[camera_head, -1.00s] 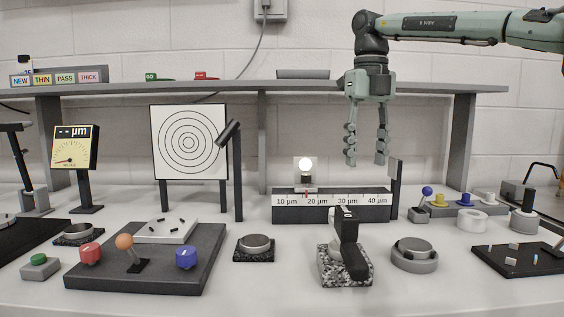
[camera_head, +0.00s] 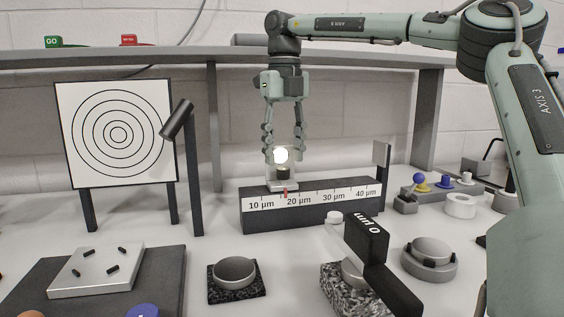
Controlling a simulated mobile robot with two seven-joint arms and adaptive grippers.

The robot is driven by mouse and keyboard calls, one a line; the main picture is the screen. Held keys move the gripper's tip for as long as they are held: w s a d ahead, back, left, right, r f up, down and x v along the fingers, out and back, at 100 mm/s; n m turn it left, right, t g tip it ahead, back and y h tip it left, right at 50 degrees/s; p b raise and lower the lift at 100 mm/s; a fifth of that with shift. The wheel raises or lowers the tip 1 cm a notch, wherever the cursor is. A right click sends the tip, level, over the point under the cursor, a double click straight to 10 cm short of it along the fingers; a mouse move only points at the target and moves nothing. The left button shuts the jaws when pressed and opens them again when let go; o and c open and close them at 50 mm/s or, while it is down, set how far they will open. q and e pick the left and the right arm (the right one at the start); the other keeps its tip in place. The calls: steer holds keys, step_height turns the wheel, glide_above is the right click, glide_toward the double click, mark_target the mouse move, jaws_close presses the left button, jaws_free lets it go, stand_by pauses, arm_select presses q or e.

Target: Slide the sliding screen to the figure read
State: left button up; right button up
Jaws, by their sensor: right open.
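A black block (camera_head: 366,240) in front carries a label that seems to read 0 µm, upside down. My left gripper is out of view.
A target board with rings (camera_head: 118,134) and a dark post (camera_head: 190,180) stand left of the rail. An upright plate (camera_head: 381,158) stands at its right end. Round holders (camera_head: 234,272) and (camera_head: 430,258) stand in front. A shelf (camera_head: 130,58) runs behind my right gripper.

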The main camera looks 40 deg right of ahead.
mark_target(282, 168)
steer(key=shift+f, duration=1.35)
jaws_close()
